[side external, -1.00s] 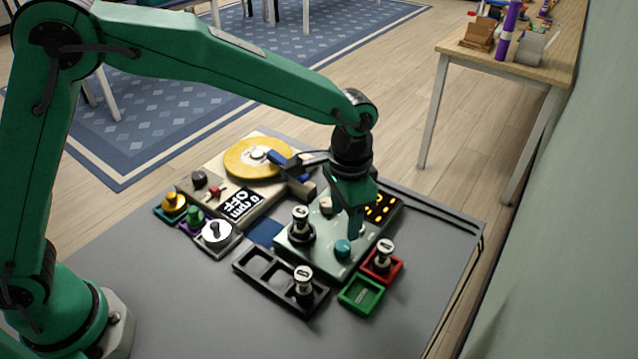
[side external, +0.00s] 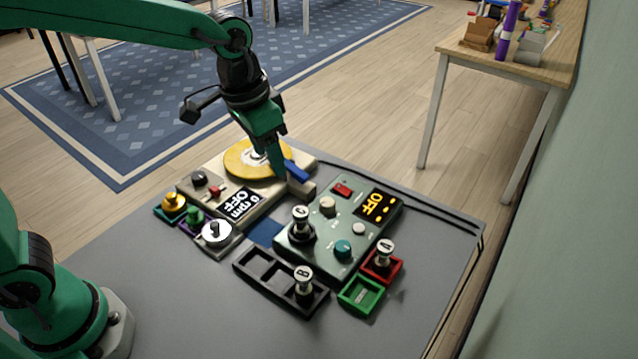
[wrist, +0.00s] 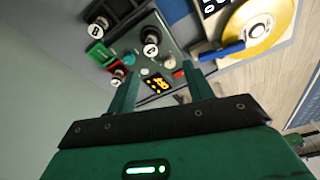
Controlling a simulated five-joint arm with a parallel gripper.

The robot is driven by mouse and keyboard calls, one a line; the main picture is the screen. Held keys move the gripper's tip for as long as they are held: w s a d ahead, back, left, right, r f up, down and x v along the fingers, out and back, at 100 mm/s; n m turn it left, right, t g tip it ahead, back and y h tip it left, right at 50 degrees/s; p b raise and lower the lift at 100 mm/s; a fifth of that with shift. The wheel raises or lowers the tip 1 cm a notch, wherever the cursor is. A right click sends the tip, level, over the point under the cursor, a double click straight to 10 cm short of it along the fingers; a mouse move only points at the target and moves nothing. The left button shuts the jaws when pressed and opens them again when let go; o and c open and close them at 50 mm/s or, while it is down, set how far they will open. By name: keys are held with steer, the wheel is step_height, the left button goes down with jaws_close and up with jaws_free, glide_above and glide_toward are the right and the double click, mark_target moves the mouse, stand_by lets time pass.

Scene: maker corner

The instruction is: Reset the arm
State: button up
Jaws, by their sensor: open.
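My gripper (side external: 274,168) is raised and empty, with its fingers pointing down in front of the yellow disc in the side view. In the wrist view its two green fingers (wrist: 163,88) stand apart with nothing between them. The yellow disc (side external: 240,160) lies on a beige unit (side external: 262,205) whose display reads 0 rpm OFF. A blue-handled piece (side external: 297,171) is at the disc's right edge.
Peg C (side external: 301,222) stands on the control box. Peg B (side external: 304,281) is in a black tray (side external: 262,280), peg A (side external: 384,254) in a red tray (side external: 398,270). A green tray (side external: 361,294) is empty. Small knobs (side external: 174,203) stand left. The grey tabletop (side external: 180,300) is clear in front.

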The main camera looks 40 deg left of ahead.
steer(key=s+a+r+n+t, duration=0.2)
steer(key=s+a+n+t, duration=0.1)
steer(key=s+a, duration=1)
steer(key=shift+s+a+r+n+t+y, duration=0.15)
steer(key=shift+s+r+n+t+y, duration=0.25)
steer(key=shift+s, duration=0.5)
